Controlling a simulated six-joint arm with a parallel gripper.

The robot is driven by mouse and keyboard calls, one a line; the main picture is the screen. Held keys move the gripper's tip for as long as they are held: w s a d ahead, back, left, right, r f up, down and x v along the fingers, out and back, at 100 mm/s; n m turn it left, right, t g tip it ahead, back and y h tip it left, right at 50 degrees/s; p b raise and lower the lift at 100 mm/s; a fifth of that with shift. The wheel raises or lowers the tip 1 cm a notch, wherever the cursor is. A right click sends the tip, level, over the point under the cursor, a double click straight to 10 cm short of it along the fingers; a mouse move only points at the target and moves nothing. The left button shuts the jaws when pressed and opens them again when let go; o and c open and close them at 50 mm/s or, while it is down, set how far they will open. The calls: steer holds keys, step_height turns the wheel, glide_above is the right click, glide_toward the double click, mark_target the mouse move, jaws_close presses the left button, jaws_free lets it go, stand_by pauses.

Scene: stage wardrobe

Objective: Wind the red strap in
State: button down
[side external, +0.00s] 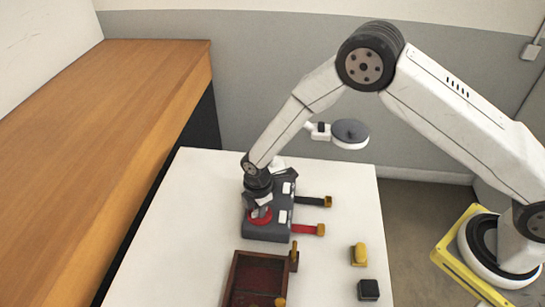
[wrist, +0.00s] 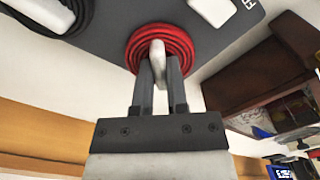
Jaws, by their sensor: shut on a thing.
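A dark grey reel unit (side external: 262,234) sits on the white table. Its red reel (side external: 260,217), at the front left, shows in the wrist view as a coil of red strap (wrist: 135,48) around a pale grip (wrist: 157,50). My gripper (wrist: 158,66) is shut on that grip, one finger on each side, and points down at the reel in the side view (side external: 261,205). A short length of red strap (side external: 305,229) sticks out to the right of the unit and ends in a yellow tab (side external: 321,230). My wrist partly hides the reel in the side view.
A black strap (side external: 309,201) with a yellow end lies behind the red one. An open wooden box (side external: 232,276) stands in front. A yellow object (side external: 359,254) and a black block (side external: 368,290) are at front right. The table's left side is clear, beside a wooden counter (side external: 100,110).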

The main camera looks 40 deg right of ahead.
steer(key=shift+m, duration=0.4)
steer(key=m, duration=0.6)
steer(key=shift+m, duration=0.4)
steer(key=m, duration=0.3)
steer(key=shift+m, duration=0.3)
steer(key=m, duration=0.4)
steer(key=shift+m, duration=0.3)
steer(key=m, duration=1.1)
steer(key=shift+m, duration=0.3)
